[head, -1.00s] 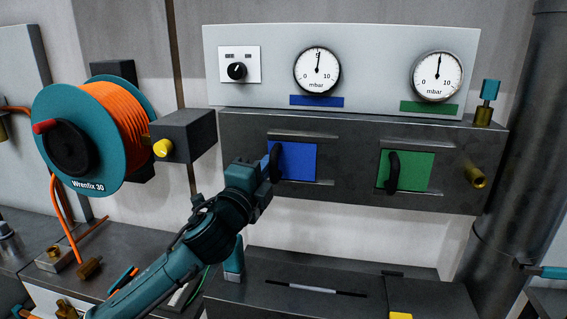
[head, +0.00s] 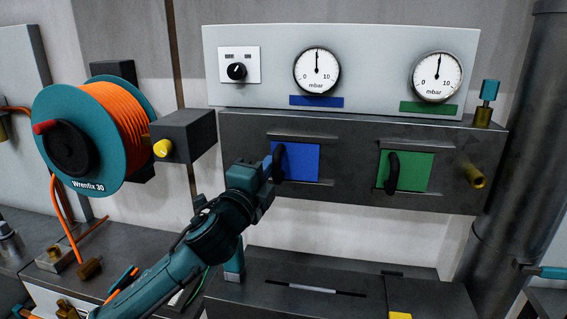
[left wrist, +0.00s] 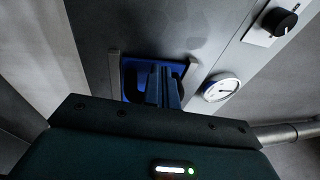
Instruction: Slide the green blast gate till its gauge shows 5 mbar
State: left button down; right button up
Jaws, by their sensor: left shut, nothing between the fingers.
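The green blast gate (head: 415,172) is a green plate with a black handle (head: 392,172), set in the dark duct. My left gripper (head: 268,172) is at the black handle (head: 280,162) of the blue gate (head: 302,162), left of the green one. Its fingers (left wrist: 163,84) are shut with nothing between them, against or close beside that handle. The blue gate's gauge (head: 317,71) needle points straight up. My right gripper is not in view.
A hose reel (head: 81,135) with orange hose hangs at left, beside a dark box with a yellow knob (head: 161,148). A brass fitting (head: 477,177) sticks out right of the green gate. A large pipe (head: 510,130) stands at far right.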

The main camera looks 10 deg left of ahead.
pick_arm(q)
jog(key=r+p+v, duration=0.1)
jog(key=v, duration=0.7)
jog(key=shift+s+r+p, duration=0.15)
jog(key=shift+r+p, duration=0.05)
jog(key=shift+p, duration=0.1)
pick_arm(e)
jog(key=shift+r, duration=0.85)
pick_arm(q)
jog(key=s+d+f+n+g, duration=0.1)
jog(key=s+f+n+g, duration=0.25)
jog(key=f, duration=0.65)
jog(key=s+d+f+n+g, duration=0.1)
jog(key=s+f+n+g, duration=0.3)
jog(key=f, duration=0.6)
jog(key=s+a+f+n+g, duration=0.1)
jog(key=s+f+n, duration=0.9)
jog(key=s+f, duration=0.4)
notch_tip(320, 180, down, 2)
jog(key=shift+s+f+y+p, duration=0.15)
jog(key=shift+s+y+p, duration=0.15)
jog(key=shift+y+p, duration=0.1)
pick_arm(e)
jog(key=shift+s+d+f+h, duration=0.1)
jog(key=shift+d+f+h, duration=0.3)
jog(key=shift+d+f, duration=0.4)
